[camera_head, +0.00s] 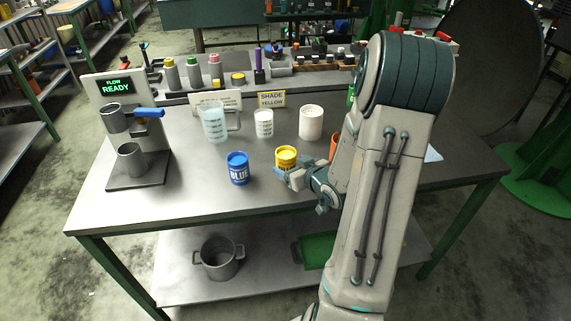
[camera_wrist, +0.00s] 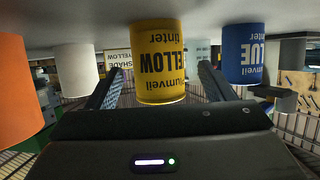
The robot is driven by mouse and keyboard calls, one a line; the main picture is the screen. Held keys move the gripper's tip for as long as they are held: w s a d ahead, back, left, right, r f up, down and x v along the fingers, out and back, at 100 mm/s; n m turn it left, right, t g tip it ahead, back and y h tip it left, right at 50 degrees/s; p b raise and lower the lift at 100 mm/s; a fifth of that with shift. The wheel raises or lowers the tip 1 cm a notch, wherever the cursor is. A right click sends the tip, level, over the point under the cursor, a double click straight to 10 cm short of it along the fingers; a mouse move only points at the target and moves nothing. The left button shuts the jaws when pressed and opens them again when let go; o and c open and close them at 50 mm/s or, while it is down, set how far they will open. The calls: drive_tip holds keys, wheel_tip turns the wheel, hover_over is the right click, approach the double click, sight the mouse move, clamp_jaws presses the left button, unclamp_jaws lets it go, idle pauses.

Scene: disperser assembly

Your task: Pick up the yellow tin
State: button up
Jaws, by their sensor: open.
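The yellow tin (camera_head: 286,157) stands upright on the table, to the right of the blue tin (camera_head: 238,168). In the wrist view, which is upside down, the yellow tin (camera_wrist: 160,62) lies between the two open fingers. The fingers stand on either side of it with gaps, and it is not clamped. The blue tin (camera_wrist: 243,54) is just outside the finger on the right of that view.
An orange container (camera_wrist: 18,85) and a white container (camera_wrist: 76,68) stand on the other side. A jug (camera_head: 214,124), a beaker (camera_head: 264,123) and a white pot (camera_head: 311,122) stand behind the tins. A "SHADE YELLOW" sign (camera_head: 271,99) and a dispenser (camera_head: 135,140) are further off.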

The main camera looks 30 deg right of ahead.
sight(291, 164)
drive_tip(key=shift+x, duration=2.2)
drive_tip(key=shift+d+f, duration=0.1)
drive_tip(key=shift+f, duration=0.05)
drive_tip(key=c, duration=1.2)
drive_tip(key=shift+c, duration=0.2)
drive_tip(key=shift+r, duration=0.2)
